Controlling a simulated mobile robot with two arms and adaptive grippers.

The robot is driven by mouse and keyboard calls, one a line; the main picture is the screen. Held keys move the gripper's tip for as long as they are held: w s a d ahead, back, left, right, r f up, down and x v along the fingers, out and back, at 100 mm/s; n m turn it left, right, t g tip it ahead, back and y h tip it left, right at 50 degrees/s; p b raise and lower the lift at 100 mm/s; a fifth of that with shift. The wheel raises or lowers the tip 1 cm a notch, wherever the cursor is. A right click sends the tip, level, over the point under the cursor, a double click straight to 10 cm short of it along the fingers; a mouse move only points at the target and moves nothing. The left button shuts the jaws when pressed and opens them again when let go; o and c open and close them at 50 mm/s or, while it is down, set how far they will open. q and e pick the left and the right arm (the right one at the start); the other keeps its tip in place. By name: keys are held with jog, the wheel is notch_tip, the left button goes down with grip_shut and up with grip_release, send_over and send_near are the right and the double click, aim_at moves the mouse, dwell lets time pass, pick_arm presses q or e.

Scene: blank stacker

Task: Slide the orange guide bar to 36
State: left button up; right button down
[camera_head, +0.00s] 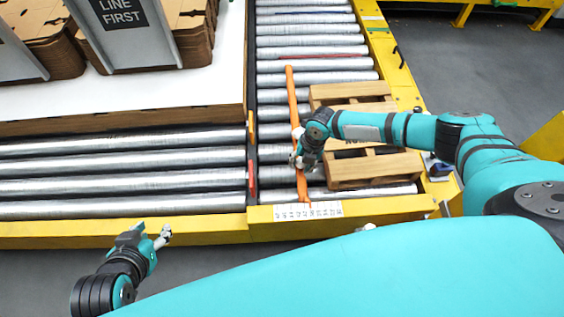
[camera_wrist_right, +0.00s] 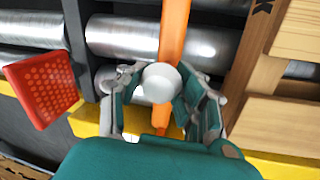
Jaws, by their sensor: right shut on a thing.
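The orange guide bar (camera_head: 293,105) lies lengthwise over the rollers in the head view, its near end reaching the white number scale (camera_head: 308,211) on the yellow front rail. The scale's figures are too small to read. My right gripper (camera_head: 298,158) is at the bar's near part. In the right wrist view the bar (camera_wrist_right: 173,35) runs up from a white round knob (camera_wrist_right: 161,82), and my right gripper (camera_wrist_right: 160,95) is shut on this knob with a finger on each side. My left gripper (camera_head: 163,237) hangs apart, in front of the yellow rail; its finger gap is unclear.
A wooden pallet (camera_head: 375,170) lies on the rollers just right of the bar. Stacked cardboard blanks (camera_head: 190,40) stand on a white-topped load at the left. A red perforated plate (camera_wrist_right: 42,88) is left of my right gripper. Rollers left of the bar are narrowly clear.

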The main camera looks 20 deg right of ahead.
jog(key=shift+s+d+r, duration=0.1)
jog(key=shift+s+d, duration=0.05)
jog(key=shift+d, duration=0.45)
jog(key=shift+s+d+r, duration=0.1)
jog(key=shift+d, duration=0.5)
pick_arm(q)
jog(key=shift+s+a+f, duration=0.15)
jog(key=shift+s, duration=0.25)
pick_arm(e)
jog(key=c, duration=0.8)
grip_release()
jog(key=shift+s, duration=0.1)
jog(key=shift+c, duration=0.2)
jog(key=shift+a, duration=0.1)
